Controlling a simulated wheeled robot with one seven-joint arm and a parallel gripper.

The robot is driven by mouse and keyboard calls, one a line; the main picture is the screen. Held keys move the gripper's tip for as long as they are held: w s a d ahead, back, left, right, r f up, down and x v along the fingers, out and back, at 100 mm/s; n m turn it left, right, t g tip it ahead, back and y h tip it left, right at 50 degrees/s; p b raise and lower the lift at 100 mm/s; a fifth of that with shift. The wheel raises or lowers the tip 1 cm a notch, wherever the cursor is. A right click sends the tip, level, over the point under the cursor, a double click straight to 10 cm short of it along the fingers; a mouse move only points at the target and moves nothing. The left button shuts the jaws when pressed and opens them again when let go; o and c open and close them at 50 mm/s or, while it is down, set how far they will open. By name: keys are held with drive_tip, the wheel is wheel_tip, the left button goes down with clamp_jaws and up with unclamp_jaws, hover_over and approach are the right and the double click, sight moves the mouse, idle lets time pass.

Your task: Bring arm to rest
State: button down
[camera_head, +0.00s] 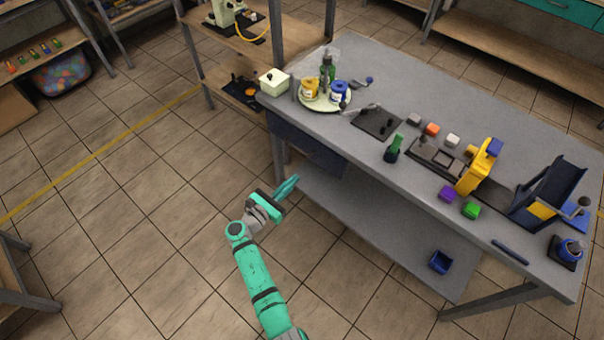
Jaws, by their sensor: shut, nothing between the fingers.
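My arm (262,285) is turquoise green and reaches up from the bottom of the head view, bent at the elbow. My gripper (289,186) is shut and empty. In the picture it lies just left of the workbench, over the tiled floor and near the bench's lower shelf. It appears to touch nothing.
A grey workbench (374,76) fills the right side. It bears a round plate (313,103) with bottles, a green-handled tool (393,148), a yellow machine (475,170) and small coloured blocks. A blue bin (440,261) sits on its lower shelf (350,222).

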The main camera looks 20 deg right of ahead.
drive_tip(key=shift+s+a, duration=0.25)
drive_tip(key=shift+a, duration=0.45)
